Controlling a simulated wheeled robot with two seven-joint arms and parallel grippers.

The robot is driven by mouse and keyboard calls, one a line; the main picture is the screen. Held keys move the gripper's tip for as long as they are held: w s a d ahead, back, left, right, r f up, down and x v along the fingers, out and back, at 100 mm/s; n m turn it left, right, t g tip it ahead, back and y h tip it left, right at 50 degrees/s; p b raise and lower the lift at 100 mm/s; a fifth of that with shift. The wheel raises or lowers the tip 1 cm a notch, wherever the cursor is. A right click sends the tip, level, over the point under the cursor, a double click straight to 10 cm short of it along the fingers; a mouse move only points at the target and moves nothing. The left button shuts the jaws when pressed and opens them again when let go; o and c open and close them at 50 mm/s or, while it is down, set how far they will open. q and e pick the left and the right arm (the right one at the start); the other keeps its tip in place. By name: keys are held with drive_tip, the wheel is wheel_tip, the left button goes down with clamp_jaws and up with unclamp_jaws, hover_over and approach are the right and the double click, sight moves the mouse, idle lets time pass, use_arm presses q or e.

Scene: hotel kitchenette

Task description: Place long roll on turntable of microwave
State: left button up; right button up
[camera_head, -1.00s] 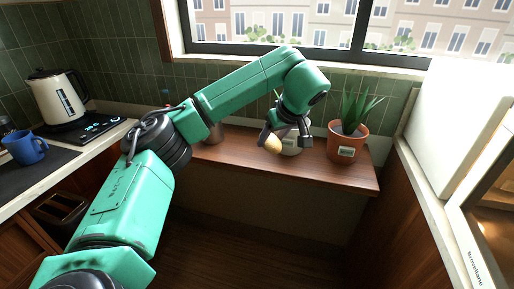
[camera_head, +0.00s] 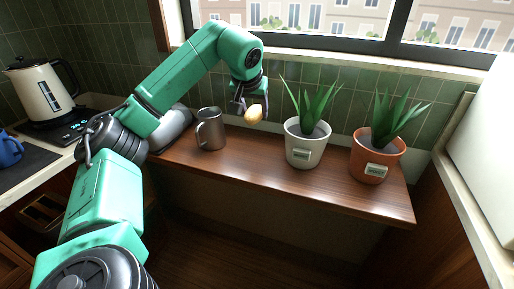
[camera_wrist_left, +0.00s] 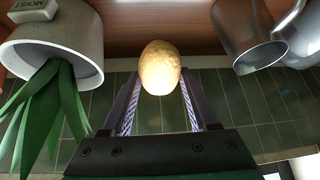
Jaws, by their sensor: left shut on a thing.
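The long roll (camera_head: 254,114) is a small tan, rounded piece. My left gripper (camera_head: 247,107) is shut on it and holds it above the wooden shelf, between a grey metal mug and a white plant pot. In the left wrist view the roll (camera_wrist_left: 160,67) sits between the two fingertips, one on each side. A large white panel (camera_head: 489,150) at the right edge may be part of the microwave. The turntable is not in view. My right gripper is not in view.
The metal mug (camera_head: 210,130) stands left of the roll. A white pot (camera_head: 301,153) and a terracotta pot (camera_head: 372,165), both with spiky plants, stand to its right on the wooden shelf (camera_head: 240,165). A kettle (camera_head: 42,92) and blue mug (camera_head: 8,150) are at left.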

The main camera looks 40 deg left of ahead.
use_arm(q)
drive_tip(key=f, duration=0.6)
drive_tip(key=shift+w+a+f, duration=0.2)
drive_tip(key=shift+w, duration=0.1)
wheel_tip(320, 180, down, 6)
drive_tip(key=shift+d+r+b, duration=0.1)
drive_tip(key=shift+b, duration=0.25)
drive_tip(key=o, duration=1.4)
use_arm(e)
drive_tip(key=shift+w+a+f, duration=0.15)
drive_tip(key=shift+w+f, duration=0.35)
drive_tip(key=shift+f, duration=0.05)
